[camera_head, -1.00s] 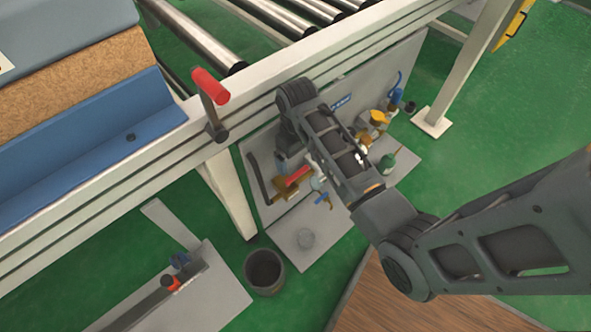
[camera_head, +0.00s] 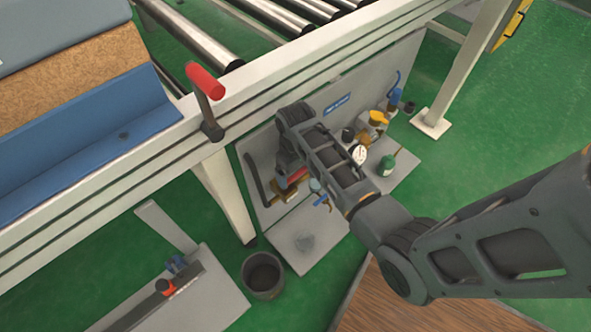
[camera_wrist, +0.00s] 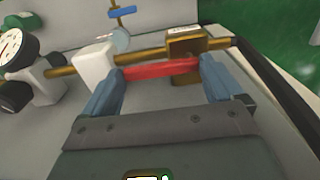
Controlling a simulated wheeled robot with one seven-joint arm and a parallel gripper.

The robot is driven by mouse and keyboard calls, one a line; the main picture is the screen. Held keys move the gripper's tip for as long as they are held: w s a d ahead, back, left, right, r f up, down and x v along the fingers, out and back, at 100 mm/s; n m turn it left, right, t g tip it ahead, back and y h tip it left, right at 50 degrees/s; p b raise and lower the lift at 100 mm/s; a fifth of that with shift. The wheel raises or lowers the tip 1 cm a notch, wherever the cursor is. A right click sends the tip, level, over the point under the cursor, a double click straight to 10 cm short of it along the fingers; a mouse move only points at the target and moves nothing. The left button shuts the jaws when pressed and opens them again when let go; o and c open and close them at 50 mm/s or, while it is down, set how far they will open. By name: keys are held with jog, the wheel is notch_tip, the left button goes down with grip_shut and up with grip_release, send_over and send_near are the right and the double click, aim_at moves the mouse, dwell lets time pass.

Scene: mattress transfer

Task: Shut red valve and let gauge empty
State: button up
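The red valve handle (camera_wrist: 160,69) lies across the gap between the fingertips of my gripper (camera_wrist: 161,72) in the wrist view. The fingers are wide apart, one near each end of the handle; I cannot tell whether they touch it. The handle sits beside a brass valve body (camera_wrist: 185,47) on a brass pipe. The round white gauge (camera_wrist: 10,45) is at the far left of the wrist view; its reading is too small to tell. In the head view, the gauge (camera_head: 359,154) shows right of my forearm, and the red handle (camera_head: 297,175) is partly hidden below my wrist.
A blue handle (camera_wrist: 122,12) stands beyond the pipe. A grey pot (camera_head: 263,274) is on the floor below the panel (camera_head: 305,245). A red-gripped crank (camera_head: 206,82) sticks up from the conveyor rail. A table leg (camera_head: 226,195) stands left of the valves.

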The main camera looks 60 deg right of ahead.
jog(key=c, duration=0.8)
jog(key=shift+s+r+p, duration=0.1)
jog(key=shift+p, duration=0.3)
jog(key=shift+s+a+r+m+p, duration=0.1)
jog(key=shift+m+p, duration=0.45)
jog(key=shift+p, duration=0.05)
jog(key=shift+s+r+m+p, duration=0.1)
jog(key=shift+m+p, duration=0.45)
jog(key=shift+s+a+f+m+p, duration=0.1)
jog(key=shift+s+a+m+p, duration=0.4)
jog(key=shift+m+p, duration=1.75)
jog(key=shift+s+a+f+m+p, duration=0.1)
jog(key=shift+a+m+p, duration=1.05)
jog(key=shift+m, duration=1.85)
jog(key=shift+s+a+f+m+p, duration=0.1)
jog(key=shift+s+a+m+p, duration=0.25)
jog(key=shift+m+p, duration=2)
jog(key=shift+w+a+m+b, duration=0.1)
jog(key=shift+m+b, duration=0.2)
jog(key=shift+m, duration=0.1)
jog(key=o, duration=1.2)
jog(key=shift+c, duration=0.2)
